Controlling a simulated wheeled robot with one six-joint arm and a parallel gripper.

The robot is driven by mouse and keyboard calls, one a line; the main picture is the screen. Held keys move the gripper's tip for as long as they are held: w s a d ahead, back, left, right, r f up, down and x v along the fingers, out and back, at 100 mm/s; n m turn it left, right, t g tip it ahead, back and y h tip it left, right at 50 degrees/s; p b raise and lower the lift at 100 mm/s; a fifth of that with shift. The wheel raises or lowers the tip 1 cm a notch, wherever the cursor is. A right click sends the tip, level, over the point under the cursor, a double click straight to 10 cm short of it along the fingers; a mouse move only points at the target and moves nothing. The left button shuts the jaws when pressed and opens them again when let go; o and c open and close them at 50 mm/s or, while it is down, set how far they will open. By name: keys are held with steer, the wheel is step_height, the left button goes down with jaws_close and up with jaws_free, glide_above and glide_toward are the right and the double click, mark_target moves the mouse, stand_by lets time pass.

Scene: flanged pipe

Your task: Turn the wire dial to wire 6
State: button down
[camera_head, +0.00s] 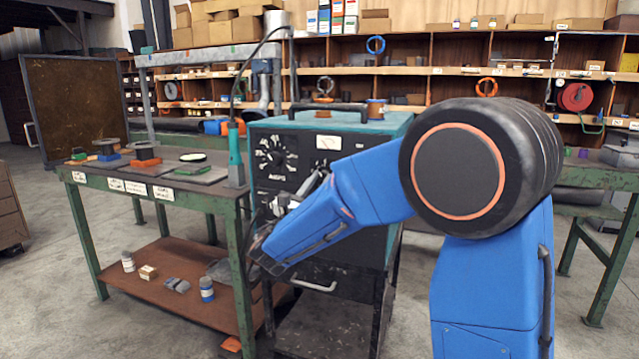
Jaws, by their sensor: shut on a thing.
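The dark welder box (350,133) with a teal top stands in the middle. Its upper left dial (272,157) has a black knob, white figures and a label below that looks like AMPS. Below it is a second dial, seemingly the wire dial (281,204), partly covered; its figures and pointer cannot be read. My gripper (299,194) shows as grey parts over this lower dial, shut on its knob as far as I can see. My blue arm hides most of the gripper and the lower right of the panel.
A green-framed workbench (150,182) stands close on the left, with small parts on top and bottles on its lower shelf. A teal torch (236,155) with a cable stands at its right corner. A drawer handle (313,285) sticks out below the panel. Shelves line the back.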

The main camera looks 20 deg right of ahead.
steer(key=m+g+h, duration=0.1)
steer(key=m+g, duration=0.1)
steer(key=m, duration=0.2)
steer(key=m+g+h, duration=0.1)
steer(key=m+g, duration=0.1)
steer(key=m, duration=0.3)
steer(key=shift+w+a+r, duration=0.1)
steer(key=shift+w+a, duration=0.05)
steer(key=shift+a, duration=0.05)
stand_by(0.3)
steer(key=c, duration=1.5)
jaws_free()
steer(key=shift+c, duration=0.2)
steer(key=v, duration=1.7)
steer(key=shift+a, duration=0.2)
